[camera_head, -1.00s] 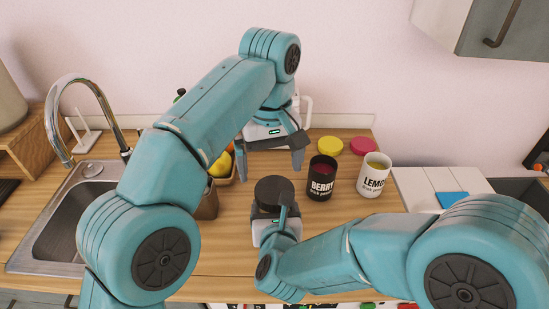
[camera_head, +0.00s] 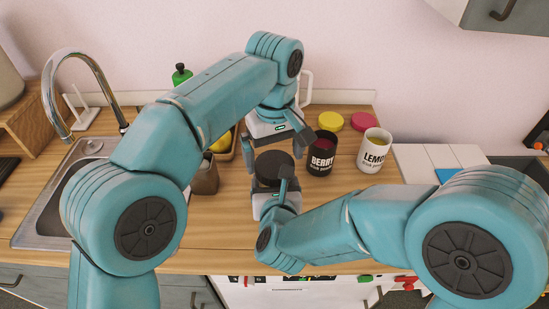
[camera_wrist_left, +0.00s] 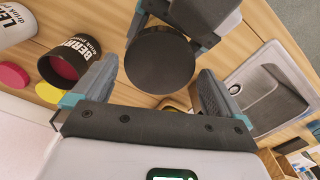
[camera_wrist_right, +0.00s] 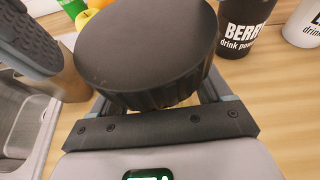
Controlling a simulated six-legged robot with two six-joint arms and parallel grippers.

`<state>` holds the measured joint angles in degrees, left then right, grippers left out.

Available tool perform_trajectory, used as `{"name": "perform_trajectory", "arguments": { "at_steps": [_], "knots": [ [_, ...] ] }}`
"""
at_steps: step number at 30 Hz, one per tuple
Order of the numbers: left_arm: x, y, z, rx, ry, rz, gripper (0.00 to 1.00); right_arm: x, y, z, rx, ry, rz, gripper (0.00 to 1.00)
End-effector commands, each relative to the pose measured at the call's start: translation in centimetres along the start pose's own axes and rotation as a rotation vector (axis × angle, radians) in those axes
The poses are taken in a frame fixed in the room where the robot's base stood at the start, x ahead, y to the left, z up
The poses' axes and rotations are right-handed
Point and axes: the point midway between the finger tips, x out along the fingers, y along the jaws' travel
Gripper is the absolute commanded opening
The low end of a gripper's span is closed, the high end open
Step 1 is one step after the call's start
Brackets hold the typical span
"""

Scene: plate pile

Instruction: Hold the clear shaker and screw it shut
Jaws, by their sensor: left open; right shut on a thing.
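The shaker's black ribbed lid (camera_head: 273,168) sits on top of the shaker, upright over the wooden counter; it fills much of the right wrist view (camera_wrist_right: 145,45). The clear body is mostly hidden under the lid and behind my right gripper (camera_head: 274,200), which is shut on the shaker below the lid. My left gripper (camera_head: 276,145) is open and empty, just behind and above the lid. In the left wrist view the round lid (camera_wrist_left: 160,58) lies between its two spread fingers, with gaps at both sides. I cannot tell how tightly the lid sits.
The black BERRY tub (camera_head: 322,153) and white LEMON tub (camera_head: 375,150) stand open to the right. A yellow lid (camera_head: 330,121) and a pink lid (camera_head: 362,122) lie behind them. A brown container (camera_head: 205,177) stands left of the shaker. The sink (camera_head: 60,205) is far left.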

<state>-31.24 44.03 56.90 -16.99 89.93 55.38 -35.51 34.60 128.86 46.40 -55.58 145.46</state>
Motion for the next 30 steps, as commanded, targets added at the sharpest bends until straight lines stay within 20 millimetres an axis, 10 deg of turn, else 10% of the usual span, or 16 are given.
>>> {"name": "perform_trajectory", "arguments": {
  "at_steps": [16, 21, 30],
  "knots": [
    [2.4, 0.0, 0.0, -0.001, 0.001, 0.000, 1.00, 0.0, 0.0, 0.1, 0.000, -0.001, 0.000, 0.00],
    [2.3, 0.0, 0.0, 0.000, 0.001, 0.000, 0.49, 0.0, 0.0, 0.1, 0.000, -0.001, 0.000, 0.00],
    [2.3, 0.0, 0.0, 0.164, 0.000, 0.000, 0.49, 0.0, 0.0, 0.1, 0.001, -0.001, 0.000, 0.00]
  ]
}}
